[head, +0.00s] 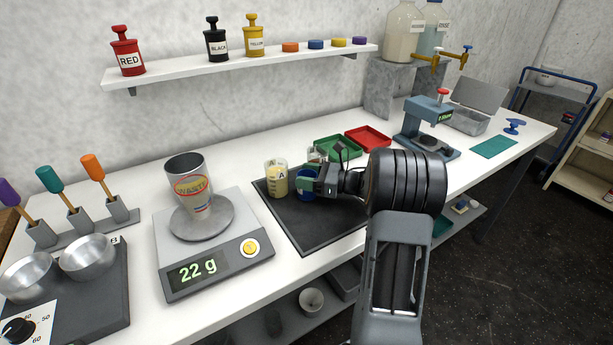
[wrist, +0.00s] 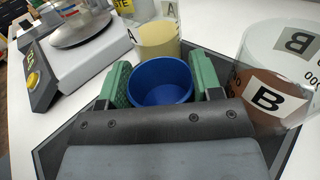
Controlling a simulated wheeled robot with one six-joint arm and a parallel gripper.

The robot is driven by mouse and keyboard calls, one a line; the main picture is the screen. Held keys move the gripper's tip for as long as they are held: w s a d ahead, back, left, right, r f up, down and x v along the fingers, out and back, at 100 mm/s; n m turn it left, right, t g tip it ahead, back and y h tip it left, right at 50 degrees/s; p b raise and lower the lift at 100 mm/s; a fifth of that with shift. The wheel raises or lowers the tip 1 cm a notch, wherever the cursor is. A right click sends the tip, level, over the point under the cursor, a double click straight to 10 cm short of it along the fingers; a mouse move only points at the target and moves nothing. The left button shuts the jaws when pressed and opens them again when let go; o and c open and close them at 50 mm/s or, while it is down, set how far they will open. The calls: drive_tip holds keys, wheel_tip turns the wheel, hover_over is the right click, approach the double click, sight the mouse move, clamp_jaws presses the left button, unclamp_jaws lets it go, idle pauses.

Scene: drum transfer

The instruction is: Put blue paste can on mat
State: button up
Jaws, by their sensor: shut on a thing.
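The blue paste can (head: 307,184) is at the black mat (head: 305,222), near the mat's back part. In the wrist view the blue can (wrist: 161,82) is open at the top, looks empty inside and stands between the green finger pads. My gripper (head: 309,182) is shut on the can; it also shows in the wrist view (wrist: 160,88). The mat (wrist: 52,150) shows around the gripper in the wrist view.
Beaker A (head: 276,181) stands on the mat, left of the can. Beaker B (wrist: 275,85), with brown contents, is close on the right in the wrist view. The mat's front is clear.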

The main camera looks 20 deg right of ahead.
drive_tip(key=shift+f+b, duration=0.15)
drive_tip(key=shift+b, duration=0.2)
drive_tip(key=o, duration=1)
drive_tip(key=shift+r+p, duration=0.35)
drive_tip(key=shift+p, duration=0.2)
drive_tip(key=b+v, duration=0.2)
drive_tip(key=v, duration=1)
drive_tip(key=shift+f, duration=0.1)
